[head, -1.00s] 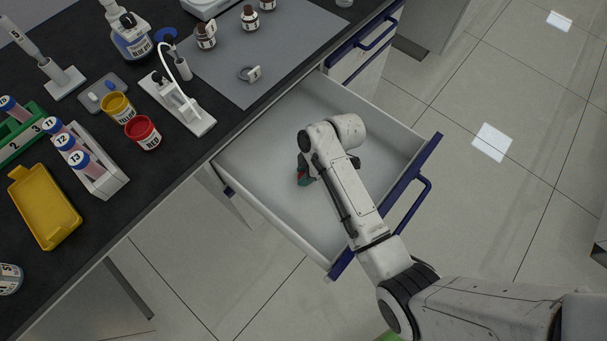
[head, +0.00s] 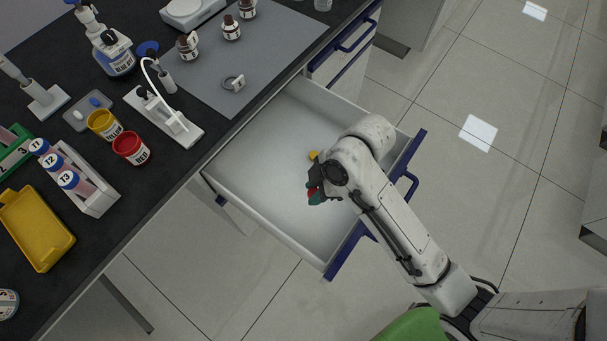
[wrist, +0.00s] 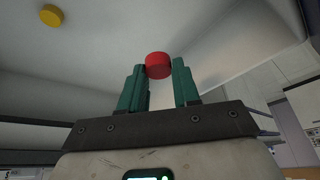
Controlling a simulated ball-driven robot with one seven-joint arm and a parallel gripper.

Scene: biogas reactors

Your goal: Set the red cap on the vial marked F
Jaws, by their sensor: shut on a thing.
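The red cap (wrist: 158,66) is held between the green fingertips of my gripper (wrist: 159,82) in the wrist view. In the head view, my gripper (head: 314,190) is over the open drawer, with a bit of red showing at its fingers. Several small brown vials stand on the grey mat at the top of the head view. One is at the left (head: 187,47), one in the middle (head: 231,29) and one farther right (head: 247,9). Their letters are too small to read, so I cannot tell which is F.
A yellow cap (head: 313,155) lies in the open drawer (head: 250,160); it also shows in the wrist view (wrist: 52,15). A ring-shaped item (head: 233,83) lies on the mat. A white stand (head: 165,118), red jar (head: 131,148) and yellow jar (head: 104,125) stand on the bench.

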